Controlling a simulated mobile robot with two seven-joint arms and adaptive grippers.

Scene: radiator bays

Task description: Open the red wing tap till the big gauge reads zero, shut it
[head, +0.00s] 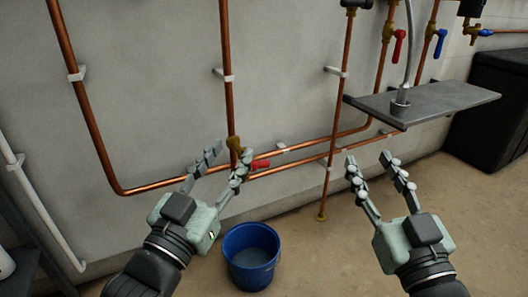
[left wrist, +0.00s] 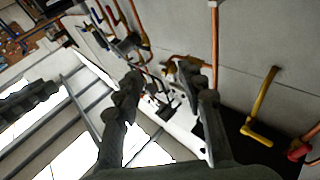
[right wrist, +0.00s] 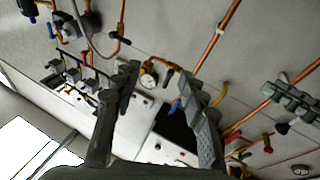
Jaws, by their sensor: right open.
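A small tap with a red handle (head: 261,165) and a brass body (head: 235,144) sits low on the copper pipes in the head view. My left gripper (head: 230,150) is open, its fingertips at the tap in the picture; one finger partly covers it. I cannot tell whether they touch, and nothing shows held. The left gripper's spread fingers also show in the left wrist view (left wrist: 161,80). My right gripper (head: 369,160) is open and empty, out to the right over the floor. A round dial gauge (right wrist: 148,80) shows in the right wrist view, too small to read; no gauge shows in the head view.
A blue bucket (head: 251,262) stands on the floor below the tap. A grey metal shelf (head: 440,101) juts out at right, with a red lever (head: 399,47) and a blue lever (head: 440,43) above it. A black box (head: 488,115) stands behind. Floor at right is clear.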

